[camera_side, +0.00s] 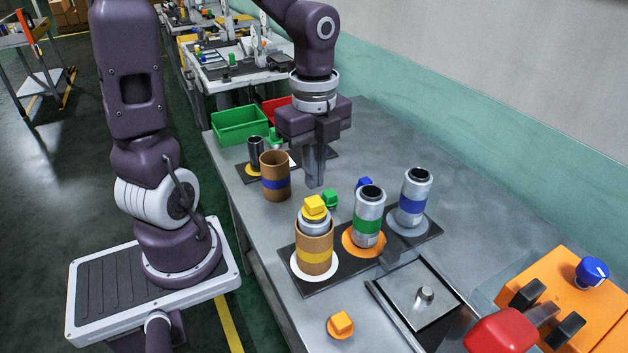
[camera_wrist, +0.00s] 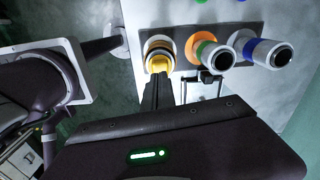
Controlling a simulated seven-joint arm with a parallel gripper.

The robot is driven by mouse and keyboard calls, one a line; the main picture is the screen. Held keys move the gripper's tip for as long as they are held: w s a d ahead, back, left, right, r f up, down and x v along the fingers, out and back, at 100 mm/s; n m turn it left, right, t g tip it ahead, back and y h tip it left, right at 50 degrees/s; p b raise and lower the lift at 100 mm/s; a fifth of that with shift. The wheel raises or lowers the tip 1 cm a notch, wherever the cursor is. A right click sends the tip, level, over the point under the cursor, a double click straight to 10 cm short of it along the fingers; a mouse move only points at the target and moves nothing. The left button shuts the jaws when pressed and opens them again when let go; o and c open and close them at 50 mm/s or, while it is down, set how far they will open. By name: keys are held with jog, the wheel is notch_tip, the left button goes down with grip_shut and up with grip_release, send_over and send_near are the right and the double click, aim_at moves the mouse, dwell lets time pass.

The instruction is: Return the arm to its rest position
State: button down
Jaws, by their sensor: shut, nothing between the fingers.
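A cork tube with a yellow band (camera_side: 315,257) stands upright on a white ring, with a silver canister inside and a yellow cap (camera_side: 314,205) on top. Silver canisters with a green band (camera_side: 368,222) and a blue band (camera_side: 412,205) stand beside it on the dark plate (camera_side: 309,284).
A cork tube with a blue band (camera_side: 275,187) and a dark cylinder (camera_side: 256,154) stand left of my gripper. A green bin (camera_side: 240,127) and red bin (camera_side: 273,112) are behind. An orange control box (camera_side: 565,290) sits front right.

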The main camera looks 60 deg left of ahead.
notch_tip(320, 180, up, 7)
jog(key=s+d+r+n+t, duration=0.1)
jog(key=s+n, duration=0.3)
jog(key=n, duration=0.4)
jog(key=s+d+n+t, duration=0.3)
jog(key=s+n+t, duration=0.1)
jog(key=n, duration=0.4)
jog(key=shift+s+d+r+t, duration=0.3)
jog(key=shift+s+d+r, duration=0.1)
jog(key=shift+s, duration=0.3)
